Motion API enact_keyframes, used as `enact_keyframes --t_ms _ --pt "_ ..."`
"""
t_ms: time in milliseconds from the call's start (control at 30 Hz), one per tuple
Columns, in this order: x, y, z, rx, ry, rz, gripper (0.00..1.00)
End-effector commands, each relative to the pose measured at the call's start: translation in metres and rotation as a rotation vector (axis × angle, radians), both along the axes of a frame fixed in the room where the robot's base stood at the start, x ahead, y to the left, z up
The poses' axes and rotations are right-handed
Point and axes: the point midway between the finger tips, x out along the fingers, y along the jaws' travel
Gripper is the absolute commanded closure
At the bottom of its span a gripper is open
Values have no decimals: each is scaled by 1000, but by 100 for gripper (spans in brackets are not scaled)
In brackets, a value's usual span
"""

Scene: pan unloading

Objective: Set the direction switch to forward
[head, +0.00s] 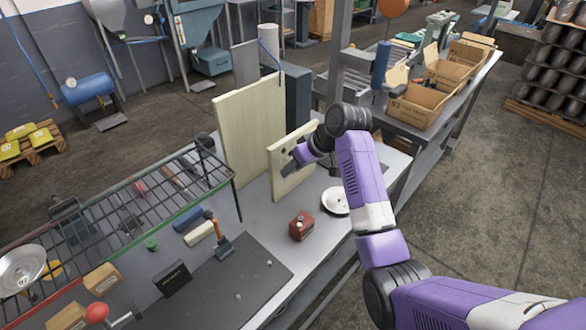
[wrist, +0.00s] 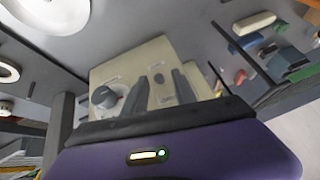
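A cream control panel (head: 283,182) stands upright on the grey bench in the head view; it also fills the middle of the wrist view (wrist: 150,57). On it the wrist view shows a round dark knob (wrist: 104,97) on a pale dial at left, and a small dark control (wrist: 159,78) further right. I cannot tell which is the direction switch, nor read its labels or setting. My gripper (wrist: 160,88) is open and empty in front of the panel, its dark fingers apart below the small control. In the head view my gripper (head: 290,166) hides part of the panel.
A taller cream board (head: 248,125) stands behind the panel. A red box (head: 301,226) and a white round dish (head: 336,201) are on the bench in front. A wire rack (head: 120,215) lies to the left. Cardboard boxes (head: 415,105) stand on the bench behind.

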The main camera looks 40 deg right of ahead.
Motion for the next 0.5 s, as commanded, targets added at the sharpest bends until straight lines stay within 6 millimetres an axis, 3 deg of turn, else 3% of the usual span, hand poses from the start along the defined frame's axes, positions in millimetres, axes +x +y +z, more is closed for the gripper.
enact_keyframes --t_ms 300,500 --pt "-26 -7 40 -4 -3 -3 67" --pt "-37 -8 57 -1 -2 -1 67"
